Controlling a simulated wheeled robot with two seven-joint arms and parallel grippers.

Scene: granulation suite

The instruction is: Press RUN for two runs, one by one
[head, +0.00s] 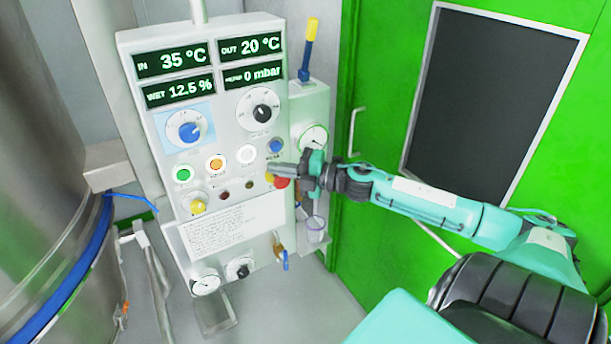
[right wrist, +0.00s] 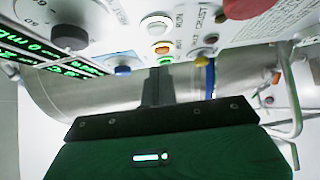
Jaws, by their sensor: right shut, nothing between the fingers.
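The white control panel (head: 165,120) shows upright in the head view. Its button row has a green button (head: 183,174), an orange one (head: 215,163), a white one (head: 247,153) and a blue one (head: 275,145). My right gripper (head: 272,170) is shut and empty in front of the panel's right side, below the blue button. In the right wrist view its fingers (right wrist: 157,88) point toward the panel, with the green button (right wrist: 165,61) and orange button (right wrist: 162,48) beyond. My left gripper is out of view.
The displays read IN 35 °C, OUT 20 °C, WET 12.5 % and 0 mbar. A red button (head: 282,183) sits close by my gripper; a yellow knob (head: 197,206) is lower left. A steel vessel (head: 45,150) stands left, a green door (head: 385,90) right.

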